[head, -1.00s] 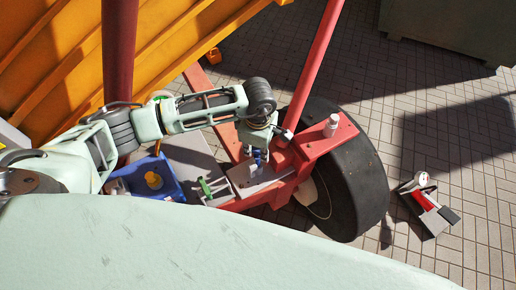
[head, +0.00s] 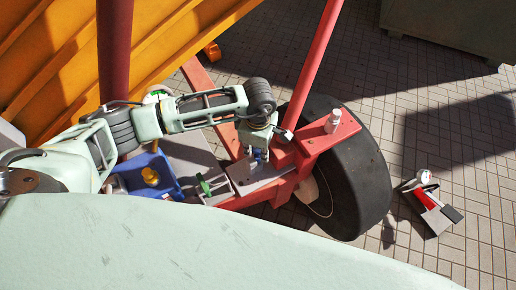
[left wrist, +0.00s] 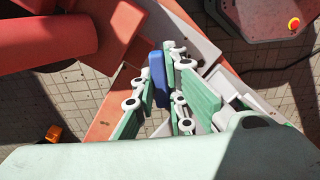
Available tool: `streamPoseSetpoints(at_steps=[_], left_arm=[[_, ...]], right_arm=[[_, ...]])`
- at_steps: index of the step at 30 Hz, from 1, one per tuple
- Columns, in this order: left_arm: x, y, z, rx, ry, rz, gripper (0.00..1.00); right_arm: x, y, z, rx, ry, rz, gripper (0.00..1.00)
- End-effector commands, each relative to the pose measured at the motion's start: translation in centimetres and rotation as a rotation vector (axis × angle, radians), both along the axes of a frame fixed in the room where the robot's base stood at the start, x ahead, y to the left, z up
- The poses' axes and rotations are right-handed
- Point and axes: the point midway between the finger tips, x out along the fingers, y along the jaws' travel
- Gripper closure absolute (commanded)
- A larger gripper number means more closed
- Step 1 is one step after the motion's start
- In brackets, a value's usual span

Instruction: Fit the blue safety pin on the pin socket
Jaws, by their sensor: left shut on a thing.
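My left gripper (head: 257,156) is over the grey plate (head: 265,180) on the red frame, left of the black wheel. It is shut on the blue safety pin (left wrist: 157,80), which shows as a blue slab between the pale green fingers in the left wrist view. In the head view only a little blue shows below the gripper. The pin's lower end is hidden, and I cannot tell whether it touches the plate. I cannot make out the pin socket under the gripper. My right gripper is not in view.
A blue bin (head: 165,187) with a yellow thing in it stands left of a green handle (head: 204,186). A white bottle (head: 333,121) stands on the red frame (head: 318,142). A red post (head: 313,65) rises close to the gripper. The black wheel (head: 352,178) is at right.

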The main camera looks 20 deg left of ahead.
Motion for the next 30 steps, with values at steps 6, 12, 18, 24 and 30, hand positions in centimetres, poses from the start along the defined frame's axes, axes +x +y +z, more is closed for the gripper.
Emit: streamPoseSetpoints(at_steps=[6,12,18,24,30], left_arm=[[0.0,0.0,-0.1,0.000,0.000,0.000,0.75],[0.0,0.0,-0.1,0.000,0.000,0.000,0.67],[0.0,0.0,0.0,0.000,0.000,0.000,0.67],[0.2,0.0,2.3,-0.002,-0.004,0.000,0.67],[0.2,0.0,6.7,-0.001,-0.006,-0.001,0.67]], right_arm=[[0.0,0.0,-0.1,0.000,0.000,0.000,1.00],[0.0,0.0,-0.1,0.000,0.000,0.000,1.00],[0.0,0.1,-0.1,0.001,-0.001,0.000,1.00],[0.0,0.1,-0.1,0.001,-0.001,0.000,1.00],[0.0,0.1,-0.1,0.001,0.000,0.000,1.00]])
